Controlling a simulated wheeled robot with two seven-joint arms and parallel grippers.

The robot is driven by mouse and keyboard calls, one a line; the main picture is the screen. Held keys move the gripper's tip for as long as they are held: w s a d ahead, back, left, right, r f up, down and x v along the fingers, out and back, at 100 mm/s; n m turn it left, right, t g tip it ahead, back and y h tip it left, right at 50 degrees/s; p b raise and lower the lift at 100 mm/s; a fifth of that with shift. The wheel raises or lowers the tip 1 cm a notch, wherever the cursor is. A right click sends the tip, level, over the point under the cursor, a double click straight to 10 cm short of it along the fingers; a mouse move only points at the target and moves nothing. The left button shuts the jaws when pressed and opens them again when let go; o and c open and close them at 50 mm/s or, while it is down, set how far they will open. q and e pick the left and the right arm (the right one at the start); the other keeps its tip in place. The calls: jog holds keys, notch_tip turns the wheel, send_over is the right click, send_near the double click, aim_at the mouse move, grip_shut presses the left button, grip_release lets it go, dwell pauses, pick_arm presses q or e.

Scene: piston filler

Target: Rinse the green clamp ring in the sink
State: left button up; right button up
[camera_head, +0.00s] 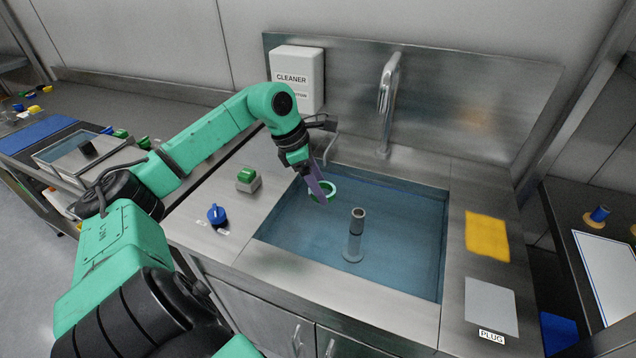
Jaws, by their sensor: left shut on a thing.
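The sink (400,250) is a steel basin filled with blue-tinted water, with an upright grey standpipe (356,225) in its middle. My left gripper (318,190) reaches over the sink's back left part with its fingers pointing down. It is shut on the green clamp ring (331,190), a small open ring at about the water's surface. I cannot tell how much of the ring is under water. The fingers hide part of the ring. The tap (388,95) stands behind the sink, right of the gripper. My right gripper is not in view.
A white box marked CLEANER (297,75) hangs behind my left wrist. A green button (247,178) and a blue knob (216,213) sit left of the sink. A yellow cloth (487,236) and a grey plate (491,305) by the PLUG label lie to its right.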

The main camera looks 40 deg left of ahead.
pick_arm(q)
jog(key=shift+s+f+b, duration=0.8)
jog(key=shift+f+b, duration=0.2)
jog(key=shift+b, duration=0.25)
jog(key=f+b, duration=0.6)
jog(key=f, duration=0.1)
jog(key=f+b, duration=0.3)
jog(key=f, duration=0.1)
jog(key=shift+w+b, duration=0.3)
jog(key=shift+b, duration=0.1)
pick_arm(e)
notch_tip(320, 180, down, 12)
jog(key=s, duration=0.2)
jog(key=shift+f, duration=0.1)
